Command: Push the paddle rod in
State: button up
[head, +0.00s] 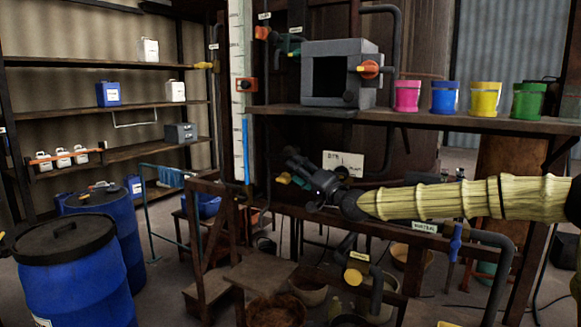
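My arm, in a pale yellow ribbed sleeve, reaches in from the right in the head view. My gripper (298,174) is at its left end, dark and small, in front of the dark vat stand below the shelf. Its fingers point left and blend into the dark background, so I cannot tell whether they are open or shut. A small yellow piece (284,179) shows beside the fingertips; I cannot tell whether they touch it. I cannot clearly pick out the paddle rod.
A grey box (312,87) with an orange knob (370,69) and several coloured buckets (407,95) stand on the shelf above my arm. A wooden frame (205,230) and blue drums (72,285) stand left. Pipes and a yellow-handled valve (354,277) are below.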

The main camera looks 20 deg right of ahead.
jog(key=shift+v, duration=1.15)
jog(key=a+f+n+g, duration=0.1)
jog(key=a+f+g, duration=0.2)
jog(key=a+f, duration=0.8)
jog(key=s+a+f+n+g, duration=0.15)
jog(key=s+a+f, duration=0.35)
jog(key=f, duration=0.6)
jog(key=s+a+f+g, duration=0.25)
jog(key=s+f, duration=0.35)
jog(key=f, duration=0.6)
jog(key=s+a+f+n+g, duration=0.1)
jog(key=s+a+f+g, duration=0.4)
jog(key=f, duration=0.6)
jog(key=s+f+h, duration=0.2)
jog(key=s+f, duration=0.8)
jog(key=s, duration=0.1)
jog(key=s+d+f+n+g+h, duration=0.1)
jog(key=s+d+f+g, duration=0.1)
jog(key=s, duration=0.8)
jog(key=s+d+f+n+g+h, duration=0.1)
jog(key=s+f, duration=0.4)
jog(key=s, duration=0.6)
jog(key=s+d+f+n+g+h, duration=0.2)
jog(key=s+d+f+g, duration=0.2)
jog(key=s, duration=0.6)
jog(key=shift+s+d+h, duration=0.2)
jog(key=shift+d+h, duration=0.05)
jog(key=shift+h, duration=0.05)
